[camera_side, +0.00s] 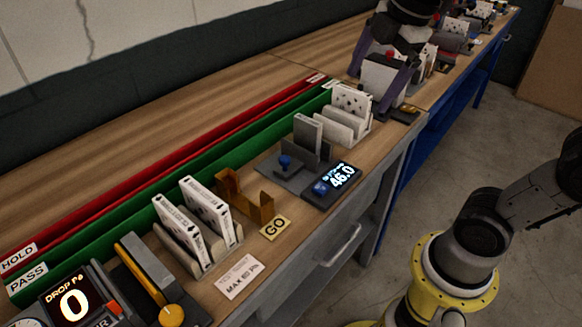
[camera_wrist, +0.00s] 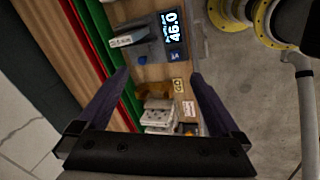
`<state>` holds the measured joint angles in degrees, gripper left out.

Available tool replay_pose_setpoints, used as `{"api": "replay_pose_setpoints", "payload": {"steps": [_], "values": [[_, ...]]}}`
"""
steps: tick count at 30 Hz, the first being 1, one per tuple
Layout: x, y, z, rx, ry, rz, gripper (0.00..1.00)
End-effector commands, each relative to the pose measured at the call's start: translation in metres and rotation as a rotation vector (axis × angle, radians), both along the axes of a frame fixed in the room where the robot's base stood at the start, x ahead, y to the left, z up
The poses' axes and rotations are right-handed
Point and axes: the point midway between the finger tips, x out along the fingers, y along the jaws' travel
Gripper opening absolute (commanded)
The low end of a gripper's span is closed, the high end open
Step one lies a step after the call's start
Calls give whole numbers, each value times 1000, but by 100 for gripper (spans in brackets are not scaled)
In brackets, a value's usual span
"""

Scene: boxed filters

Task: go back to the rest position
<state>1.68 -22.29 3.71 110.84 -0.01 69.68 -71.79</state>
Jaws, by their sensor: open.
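My gripper (camera_side: 368,95) is up at the far end of the bench in the side view, its two purple fingers spread apart. In the wrist view my gripper (camera_wrist: 158,75) is open with nothing held between the fingers, above the bench. A grey box (camera_side: 307,137) stands upright on the dark gauge fixture, whose display (camera_side: 341,177) reads 46.0. Two white patterned boxes (camera_side: 178,232) stand in the near rack; white boxes also show in the wrist view (camera_wrist: 158,117). A far rack (camera_side: 330,122) beside my gripper holds a patterned box (camera_side: 352,100).
A red HOLD lane (camera_side: 150,178) and a green PASS lane (camera_side: 165,188) run along the back of the bench. A gold bracket (camera_side: 262,212) stands by a GO label (camera_side: 275,227). A counter (camera_side: 73,304) reads 0.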

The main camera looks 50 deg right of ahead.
Motion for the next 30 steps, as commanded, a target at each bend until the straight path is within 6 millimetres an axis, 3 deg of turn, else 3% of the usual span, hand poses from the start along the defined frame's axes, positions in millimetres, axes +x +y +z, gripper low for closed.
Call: {"api": "replay_pose_setpoints", "payload": {"steps": [1,3,10,15,19,25,30], "values": [[-21,2,-5,30,-34,-82,100],[-44,5,-17,86,-76,-223,100],[-91,8,-66,294,-152,-688,100],[-99,8,-92,410,-146,-967,100],[-94,8,-92,470,-159,-1083,98],[-94,8,-91,491,-160,-1129,62],[-94,8,-91,490,-159,-1127,60]]}}
